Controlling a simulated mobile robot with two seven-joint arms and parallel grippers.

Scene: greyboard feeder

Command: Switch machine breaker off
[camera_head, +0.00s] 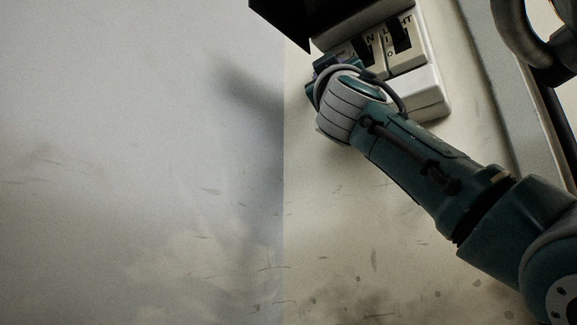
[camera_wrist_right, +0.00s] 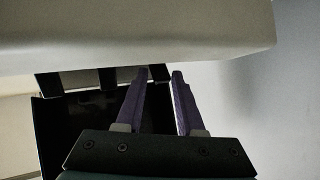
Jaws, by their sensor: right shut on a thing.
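The pale breaker box (camera_head: 430,95) is on the wall at the top right of the head view. It carries a row of black switches; one light-coloured plate reads LIGHT (camera_head: 403,40), and part of another label beside it ends in N. My right gripper (camera_head: 325,68) is at the left end of this row, largely hidden behind my wrist. In the right wrist view, its purple fingers (camera_wrist_right: 160,72) are shut on a dark breaker switch (camera_wrist_right: 157,72) at their tips, mostly hidden. Two other black switches (camera_wrist_right: 107,78) stand beside it. My left gripper is out of view.
A black overhanging panel (camera_head: 285,18) is just above and left of the box. A metal frame edge (camera_head: 500,90) runs down to the right of the box. The wall to the left and below is bare and stained.

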